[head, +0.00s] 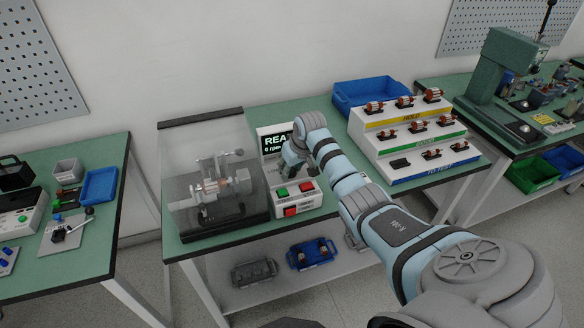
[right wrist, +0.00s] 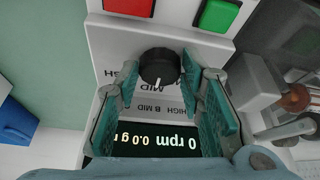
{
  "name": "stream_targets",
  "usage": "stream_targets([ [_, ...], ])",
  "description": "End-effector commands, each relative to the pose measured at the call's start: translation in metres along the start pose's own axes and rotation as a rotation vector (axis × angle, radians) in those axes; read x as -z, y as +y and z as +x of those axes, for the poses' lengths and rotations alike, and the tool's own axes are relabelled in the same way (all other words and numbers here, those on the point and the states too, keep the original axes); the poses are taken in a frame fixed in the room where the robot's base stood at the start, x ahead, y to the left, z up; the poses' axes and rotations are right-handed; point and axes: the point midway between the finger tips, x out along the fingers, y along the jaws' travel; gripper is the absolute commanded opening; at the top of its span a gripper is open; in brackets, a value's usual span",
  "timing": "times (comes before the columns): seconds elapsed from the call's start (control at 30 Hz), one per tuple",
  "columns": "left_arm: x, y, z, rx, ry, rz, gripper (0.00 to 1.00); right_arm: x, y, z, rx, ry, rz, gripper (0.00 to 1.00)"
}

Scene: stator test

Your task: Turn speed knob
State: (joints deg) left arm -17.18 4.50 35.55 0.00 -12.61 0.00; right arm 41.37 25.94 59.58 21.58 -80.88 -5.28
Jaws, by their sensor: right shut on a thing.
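The speed knob (right wrist: 158,67) is a black round knob with a white pointer mark, on the sloped white panel of the test console (head: 312,200). In the right wrist view, the two green-padded fingers of my right gripper (right wrist: 165,78) stand on either side of it, shut on the knob. In the head view my right gripper (head: 291,158) covers the knob. The dark display (head: 270,139) shows READY in part; in the wrist view it reads 0 rpm upside down. Printed HIGH and MID labels lie around the knob. My left gripper is not in view.
A green button (right wrist: 217,15) and a red button (right wrist: 130,6) sit close to the knob. A clear-covered test rig (head: 215,185) stands left of the console. A tiered rack (head: 410,135) of rotors and a blue bin (head: 372,93) stand to the right.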

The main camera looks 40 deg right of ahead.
Motion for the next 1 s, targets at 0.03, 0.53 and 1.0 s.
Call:
stream_targets([
  [0.03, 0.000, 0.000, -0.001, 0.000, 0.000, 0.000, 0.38, 0.001, -0.001, -0.001, 0.002, 0.002, -0.005, 0.07],
  [0.53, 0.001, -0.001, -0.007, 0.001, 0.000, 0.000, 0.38, 0.001, 0.001, -0.001, 0.099, 0.003, -0.235, 0.07],
  [1.0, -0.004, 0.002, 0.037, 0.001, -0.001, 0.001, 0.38, 0.002, 0.003, 0.005, 0.256, 0.008, -0.613, 0.07],
])
